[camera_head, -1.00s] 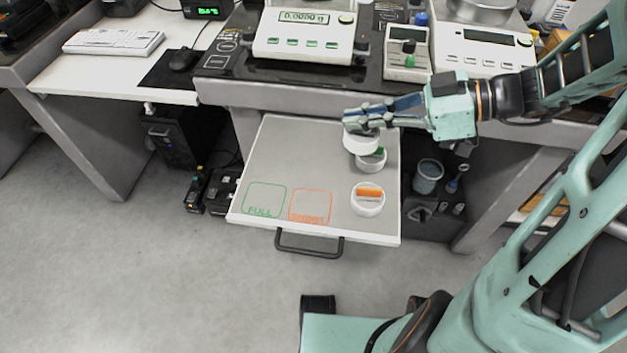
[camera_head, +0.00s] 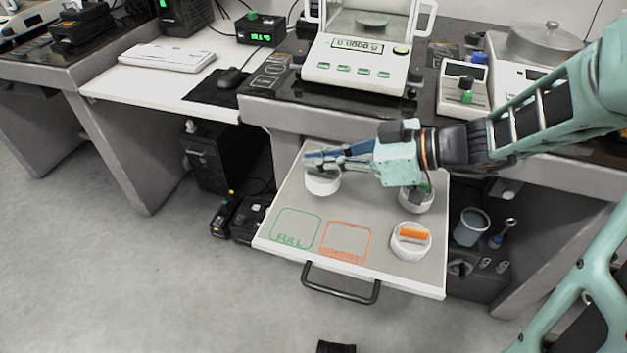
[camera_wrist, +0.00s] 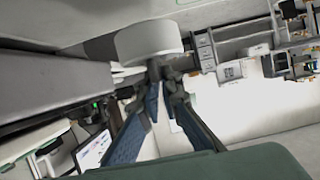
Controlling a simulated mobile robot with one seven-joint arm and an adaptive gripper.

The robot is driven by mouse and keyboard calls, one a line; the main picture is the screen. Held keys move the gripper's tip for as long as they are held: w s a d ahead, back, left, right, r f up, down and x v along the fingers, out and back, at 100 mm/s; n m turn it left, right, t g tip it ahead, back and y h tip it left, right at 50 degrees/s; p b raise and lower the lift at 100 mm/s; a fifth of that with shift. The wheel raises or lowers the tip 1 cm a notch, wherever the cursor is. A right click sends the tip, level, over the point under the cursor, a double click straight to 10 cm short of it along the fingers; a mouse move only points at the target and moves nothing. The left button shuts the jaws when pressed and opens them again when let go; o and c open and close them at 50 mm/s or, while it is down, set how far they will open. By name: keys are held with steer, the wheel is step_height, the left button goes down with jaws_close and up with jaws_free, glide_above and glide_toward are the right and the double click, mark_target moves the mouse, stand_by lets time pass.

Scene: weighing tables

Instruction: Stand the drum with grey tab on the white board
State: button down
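A white round drum (camera_head: 322,182) is at my gripper (camera_head: 325,162) over the back left of a pull-out board (camera_head: 375,210) with a pale grey top and white edges. My fingers are closed together at its top, and it also shows at the fingertips in the wrist view (camera_wrist: 150,40). Its tab is hidden by the fingers, so I cannot see its colour. I cannot tell whether its base touches the board. A drum with a green tab (camera_head: 415,200) and a drum with an orange tab (camera_head: 411,246) stand on the board's right side.
Green FULL (camera_head: 297,228) and orange SHORT (camera_head: 346,241) outlines mark the board's front. A white desktop (camera_head: 140,84) at left bears a keyboard (camera_head: 166,56) and a mouse (camera_head: 232,77). A balance (camera_head: 357,62) stands behind. A bucket (camera_head: 470,227) is below right.

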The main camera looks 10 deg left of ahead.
mark_target(313, 176)
steer(key=shift+a+f, duration=0.3)
steer(key=shift+f, duration=0.15)
steer(key=shift+w+a+f+b, duration=0.15)
steer(key=shift+f+b, duration=0.2)
steer(key=shift+f, duration=0.55)
steer(key=shift+s+a+f+b, duration=0.1)
steer(key=shift+f+b, duration=0.25)
steer(key=shift+f, duration=0.5)
steer(key=shift+f, duration=0.1)
steer(key=c, duration=2.2)
jaws_free()
steer(key=shift+o, duration=0.2)
steer(key=p+v, duration=0.3)
steer(key=v, duration=0.9)
